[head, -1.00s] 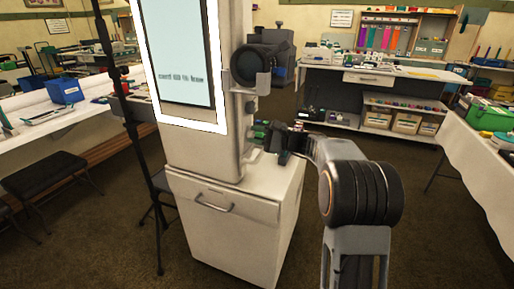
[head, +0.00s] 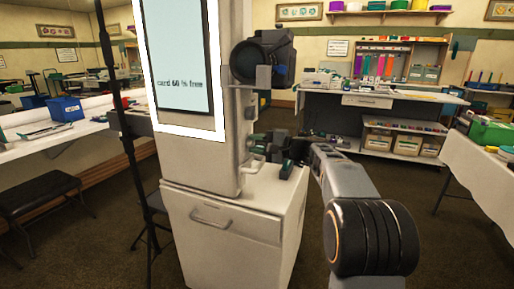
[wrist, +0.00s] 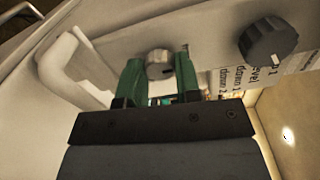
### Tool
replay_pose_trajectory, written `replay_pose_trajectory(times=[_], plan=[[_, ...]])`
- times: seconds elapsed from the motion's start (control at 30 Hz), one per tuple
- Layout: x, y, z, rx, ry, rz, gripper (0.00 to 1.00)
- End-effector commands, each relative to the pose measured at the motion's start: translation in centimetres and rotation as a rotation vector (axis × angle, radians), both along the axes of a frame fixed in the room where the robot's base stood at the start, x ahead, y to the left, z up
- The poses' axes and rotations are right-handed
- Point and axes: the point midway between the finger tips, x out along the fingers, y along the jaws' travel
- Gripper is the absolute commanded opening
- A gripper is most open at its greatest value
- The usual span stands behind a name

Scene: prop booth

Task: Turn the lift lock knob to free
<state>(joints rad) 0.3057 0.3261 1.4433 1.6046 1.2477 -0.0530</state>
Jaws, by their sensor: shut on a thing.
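A silvery round knob (wrist: 159,64) sits on the pale side of the booth, between the green fingers of my gripper (wrist: 157,75) in the wrist view. The fingers are shut on it. No label for it is readable. In the head view my gripper (head: 262,143) reaches from the right to the side of the white column (head: 205,152), low and just above the cabinet; the knob there is mostly hidden by the fingers. A darker ribbed knob (wrist: 268,40) is apart from the fingers, at right, beside a partly cut-off printed label (wrist: 288,66).
A black camera-like device (head: 262,60) is mounted on the column above my gripper. A white cabinet (head: 232,238) stands below. A pale curved handle (wrist: 62,68) is left of the fingers. A black stand pole (head: 121,110) is at left. Dark floor is open at right.

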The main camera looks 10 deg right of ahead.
Motion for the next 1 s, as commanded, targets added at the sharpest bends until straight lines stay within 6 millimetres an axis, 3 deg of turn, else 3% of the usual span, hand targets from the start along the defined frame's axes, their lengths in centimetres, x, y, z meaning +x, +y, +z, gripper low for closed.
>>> replay_pose_trajectory(times=[0.4, 0.43, 0.67, 1.0], plan=[[-0.04, 0.03, -0.21, -0.006, 0.0, 0.004, 0.07], [-0.04, 0.03, -0.21, -0.006, 0.0, 0.004, 0.34], [-0.01, -0.01, -0.11, -0.004, -0.002, 0.001, 0.56], [-0.3, -0.55, 0.02, -0.003, -0.003, -0.002, 0.57]])
